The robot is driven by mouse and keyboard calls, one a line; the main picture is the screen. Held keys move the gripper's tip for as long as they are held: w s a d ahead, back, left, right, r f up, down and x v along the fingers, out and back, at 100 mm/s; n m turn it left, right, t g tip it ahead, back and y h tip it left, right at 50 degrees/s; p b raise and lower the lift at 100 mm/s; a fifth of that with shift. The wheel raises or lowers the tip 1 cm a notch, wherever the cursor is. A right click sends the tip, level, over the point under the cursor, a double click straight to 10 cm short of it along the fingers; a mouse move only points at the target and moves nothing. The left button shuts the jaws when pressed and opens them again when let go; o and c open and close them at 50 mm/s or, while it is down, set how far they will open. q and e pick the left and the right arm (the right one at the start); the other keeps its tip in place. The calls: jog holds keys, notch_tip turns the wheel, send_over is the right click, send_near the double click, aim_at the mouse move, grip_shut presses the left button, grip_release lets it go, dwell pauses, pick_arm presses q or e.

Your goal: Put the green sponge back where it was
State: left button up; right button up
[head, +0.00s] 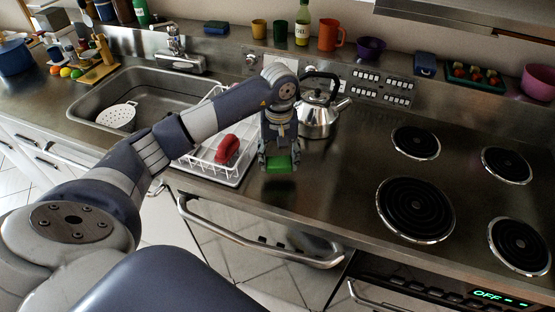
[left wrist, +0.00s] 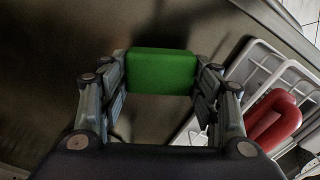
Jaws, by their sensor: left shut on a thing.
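The green sponge (head: 281,163) is a small green block at the steel counter, right of the white dish rack. It also shows in the left wrist view (left wrist: 161,71), between the fingertips. My left gripper (head: 280,158) points down from above and is shut on the sponge; its fingers show on both sides of it in the left wrist view (left wrist: 162,80). I cannot tell whether the sponge touches the counter. My right gripper is not in view.
The white dish rack (head: 186,161) holds a red object (head: 227,149) just left of the gripper. A steel kettle (head: 317,119) stands close behind it. The sink (head: 105,100) holds a white colander (head: 117,117). Coil burners (head: 415,208) lie to the right. Counter between gripper and burners is clear.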

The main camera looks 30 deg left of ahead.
aim_at(278, 165)
pick_arm(q)
jog(key=shift+w+a, duration=0.15)
jog(key=shift+a, duration=0.05)
jog(key=shift+w+a+f+p, duration=0.15)
jog(key=shift+a+p, duration=0.1)
jog(key=shift+p, duration=0.1)
notch_tip(278, 165, down, 2)
jog(key=shift+f+p, duration=0.25)
jog(key=shift+p, duration=0.5)
jog(key=shift+f, duration=0.45)
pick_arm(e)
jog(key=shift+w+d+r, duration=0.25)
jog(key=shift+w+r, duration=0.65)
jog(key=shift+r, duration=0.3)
pick_arm(q)
jog(key=shift+f, duration=0.15)
jog(key=o, duration=1.1)
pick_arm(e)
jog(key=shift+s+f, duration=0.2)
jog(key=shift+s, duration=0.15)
